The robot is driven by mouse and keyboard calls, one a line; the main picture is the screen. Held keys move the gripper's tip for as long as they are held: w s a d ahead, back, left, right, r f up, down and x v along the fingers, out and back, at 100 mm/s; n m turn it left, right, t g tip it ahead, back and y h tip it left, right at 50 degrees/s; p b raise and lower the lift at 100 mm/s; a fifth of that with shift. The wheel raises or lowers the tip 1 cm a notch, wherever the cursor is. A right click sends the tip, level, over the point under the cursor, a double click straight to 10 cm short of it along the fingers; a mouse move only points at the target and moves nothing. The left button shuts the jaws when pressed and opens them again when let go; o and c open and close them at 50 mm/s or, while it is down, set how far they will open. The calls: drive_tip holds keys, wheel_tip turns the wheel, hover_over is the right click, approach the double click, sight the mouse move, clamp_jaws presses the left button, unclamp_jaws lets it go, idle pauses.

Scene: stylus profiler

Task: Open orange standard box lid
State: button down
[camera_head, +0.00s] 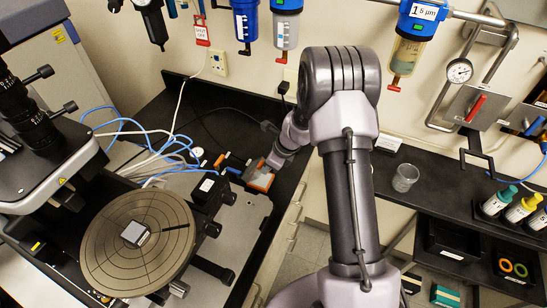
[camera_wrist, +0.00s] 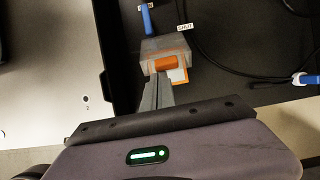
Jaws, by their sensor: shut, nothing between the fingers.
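The orange box (camera_head: 261,181) sits at the right edge of the instrument's bench, with orange sides and a pale part on top. In the wrist view the orange box (camera_wrist: 178,64) shows orange and white parts just beyond my fingers, partly covered by a grey shape. My gripper (camera_head: 274,163) is right above or beside the box in the head view. In the wrist view my gripper (camera_wrist: 158,84) has its fingers together and empty, with the tips close to the box. I cannot tell whether they touch it, or whether the lid is raised.
A round stage (camera_head: 110,240) with a small sample stands left of the box. Blue and white cables (camera_head: 165,145) run behind it. A blue-handled item (camera_wrist: 147,20) lies beyond the box in the wrist view. A glass beaker (camera_head: 404,178) stands on the right shelf.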

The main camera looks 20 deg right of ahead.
sight(253, 168)
drive_tip(key=shift+w+a+r+p, duration=0.6)
drive_tip(key=shift+r+p, duration=0.15)
drive_tip(key=shift+p, duration=0.25)
drive_tip(key=w+a, duration=0.1)
drive_tip(key=w+a+p, duration=0.1)
drive_tip(key=shift+w+a+r, duration=0.2)
drive_tip(key=shift+a+r, duration=0.1)
drive_tip(key=shift+r, duration=0.05)
drive_tip(key=shift+w+a+p, duration=0.45)
drive_tip(key=shift+w+a, duration=0.8)
drive_tip(key=shift+r, duration=0.1)
